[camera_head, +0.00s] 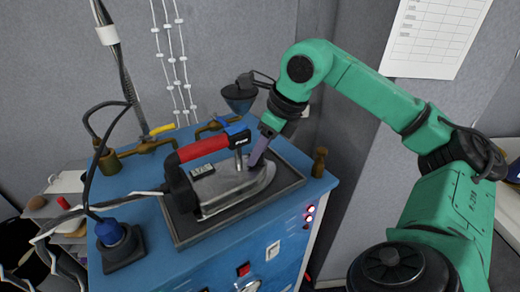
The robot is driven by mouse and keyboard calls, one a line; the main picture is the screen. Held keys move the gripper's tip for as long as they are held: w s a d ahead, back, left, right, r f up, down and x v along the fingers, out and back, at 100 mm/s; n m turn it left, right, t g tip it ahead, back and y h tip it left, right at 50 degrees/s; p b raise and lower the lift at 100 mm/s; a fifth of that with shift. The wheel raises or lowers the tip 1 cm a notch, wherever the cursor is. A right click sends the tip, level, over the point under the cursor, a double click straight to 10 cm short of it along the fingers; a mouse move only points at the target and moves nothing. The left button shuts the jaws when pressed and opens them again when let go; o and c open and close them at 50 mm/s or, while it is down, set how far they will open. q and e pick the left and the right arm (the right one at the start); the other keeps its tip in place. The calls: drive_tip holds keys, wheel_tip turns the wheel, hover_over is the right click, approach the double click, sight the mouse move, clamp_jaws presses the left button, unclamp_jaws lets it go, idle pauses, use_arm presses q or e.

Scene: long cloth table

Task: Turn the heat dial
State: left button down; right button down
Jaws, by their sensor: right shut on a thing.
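A steam iron (235,187) with a red handle (203,148) and blue front end sits on a dark tray (293,178) on top of a blue cabinet. My right gripper (254,160) reaches down from the right to the iron's upper front, just right of the handle's front post. Its fingers are shut on a small part there, which looks like the heat dial; the fingers hide the dial itself, so its setting cannot be read. My left gripper is not in view.
A blue cable fitting (117,240) stands at the cabinet's left corner, with dark cables looping over it. Brass pipework (112,160) lines the back edge, and a brass fitting (319,162) stands at the right corner. The cabinet front carries a red switch (243,269) and lit buttons (310,209).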

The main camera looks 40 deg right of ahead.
drive_tip(key=shift+c, duration=2.2)
unclamp_jaws()
drive_tip(key=shift+r, duration=0.15)
drive_tip(key=p+v, duration=0.5)
drive_tip(key=v, duration=0.9)
drive_tip(key=shift+s+r, duration=0.15)
drive_tip(key=shift+r, duration=0.05)
